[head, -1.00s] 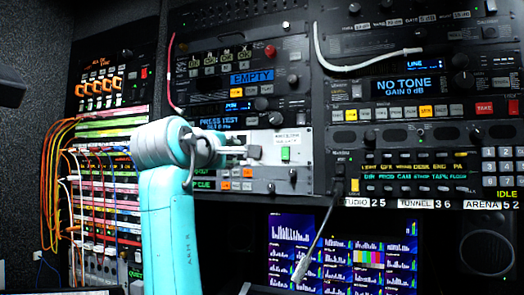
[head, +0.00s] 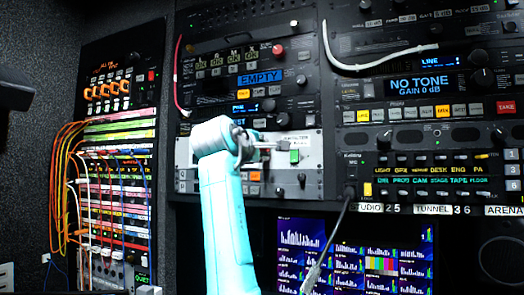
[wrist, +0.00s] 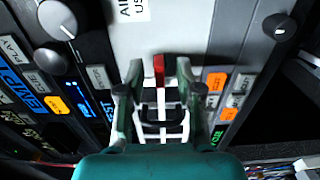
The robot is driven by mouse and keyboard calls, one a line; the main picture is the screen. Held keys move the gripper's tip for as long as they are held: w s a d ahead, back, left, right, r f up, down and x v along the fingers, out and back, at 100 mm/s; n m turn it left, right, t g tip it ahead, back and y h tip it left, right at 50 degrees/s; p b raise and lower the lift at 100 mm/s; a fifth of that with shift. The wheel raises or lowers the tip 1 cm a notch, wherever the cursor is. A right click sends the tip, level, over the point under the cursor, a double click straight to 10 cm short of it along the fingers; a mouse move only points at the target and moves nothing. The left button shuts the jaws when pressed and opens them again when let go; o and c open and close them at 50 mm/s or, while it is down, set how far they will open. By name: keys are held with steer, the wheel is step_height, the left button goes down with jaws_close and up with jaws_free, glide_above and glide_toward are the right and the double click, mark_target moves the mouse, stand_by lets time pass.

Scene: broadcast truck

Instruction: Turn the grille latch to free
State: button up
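A pale silver panel (head: 309,166) sits low in the middle rack, with a small green square (head: 295,156) on its right part. In the wrist view the panel (wrist: 190,25) fills the top middle. A thin upright red tab (wrist: 158,69), which looks like the latch, stands between my fingertips. My gripper (wrist: 158,76) is open around it, with a gap visible on both sides; contact is not clear. Below the tab is a dark and white slotted patch (wrist: 160,128), partly hidden by my gripper. In the head view my gripper (head: 272,144) is at the panel, and the tab cannot be made out.
Knobs (wrist: 57,19) and lit buttons flank the panel closely in the wrist view. A black cable (head: 334,232) hangs right of the panel, before the monitor screens (head: 382,262). A white cable (head: 372,65) loops above right. Orange patch cables (head: 62,175) hang at the left rack.

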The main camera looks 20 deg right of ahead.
steer(key=shift+w+d, duration=0.15)
jaws_close()
